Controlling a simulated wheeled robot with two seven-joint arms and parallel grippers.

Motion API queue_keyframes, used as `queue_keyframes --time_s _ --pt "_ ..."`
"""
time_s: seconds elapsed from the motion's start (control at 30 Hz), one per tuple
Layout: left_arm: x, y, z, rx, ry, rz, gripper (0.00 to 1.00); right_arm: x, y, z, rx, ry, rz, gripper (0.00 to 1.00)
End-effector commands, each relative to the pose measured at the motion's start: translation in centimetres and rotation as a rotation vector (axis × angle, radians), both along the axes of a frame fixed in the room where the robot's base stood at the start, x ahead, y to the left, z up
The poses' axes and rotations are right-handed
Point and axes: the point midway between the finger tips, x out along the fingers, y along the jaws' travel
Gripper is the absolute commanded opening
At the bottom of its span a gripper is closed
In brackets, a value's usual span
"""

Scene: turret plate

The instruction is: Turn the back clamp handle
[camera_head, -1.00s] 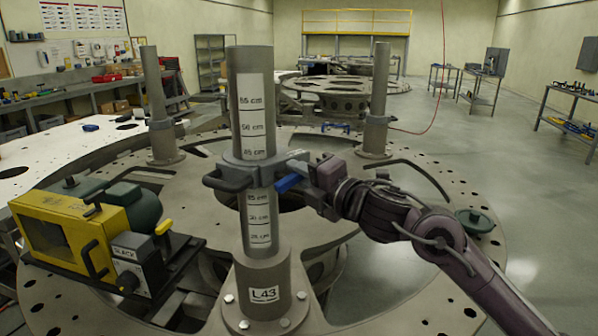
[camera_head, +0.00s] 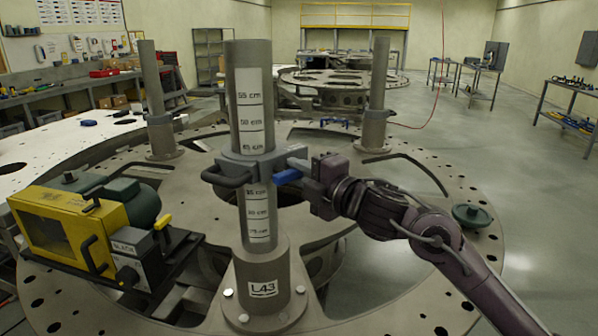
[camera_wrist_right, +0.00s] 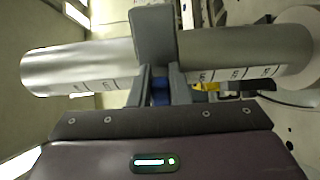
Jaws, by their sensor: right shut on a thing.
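A grey clamp (camera_head: 240,167) sits around the tall grey post (camera_head: 250,105), which has cm scales and an L43 label. A dark loop handle (camera_head: 224,176) sticks out on its left side. A blue handle (camera_head: 287,177) sits on its right side. My right gripper (camera_head: 299,170) reaches in from the right at the clamp. In the right wrist view its fingers (camera_wrist_right: 160,88) are shut on the blue handle (camera_wrist_right: 160,96), of which only a small part shows between them. The clamp (camera_wrist_right: 153,45) stands just beyond the fingertips. My left gripper is not in view.
A yellow and black machine (camera_head: 75,235) stands on the left of the round plate (camera_head: 390,295). Two more posts (camera_head: 157,100) (camera_head: 376,95) rise behind. A green knob-like part (camera_head: 470,215) lies at the right. Open floor is beyond the plate at right.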

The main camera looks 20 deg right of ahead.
Motion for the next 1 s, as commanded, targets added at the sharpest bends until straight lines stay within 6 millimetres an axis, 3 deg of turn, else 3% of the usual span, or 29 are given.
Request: queue_keyframes --time_s 0.03,0.2,0.57,1.0 --pt "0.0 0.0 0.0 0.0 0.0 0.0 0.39 0.0 0.0 -0.1 0.001 0.002 -0.001 0.18" --pt "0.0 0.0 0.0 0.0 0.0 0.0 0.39 0.0 0.0 -0.1 0.001 0.001 0.0 0.38" --pt "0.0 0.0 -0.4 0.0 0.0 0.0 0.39 -0.6 -0.3 -0.3 -0.004 0.001 -0.001 0.38" --pt "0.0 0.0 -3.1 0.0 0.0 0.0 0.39 -6.4 -2.7 -0.4 -0.002 0.002 -0.002 0.38"
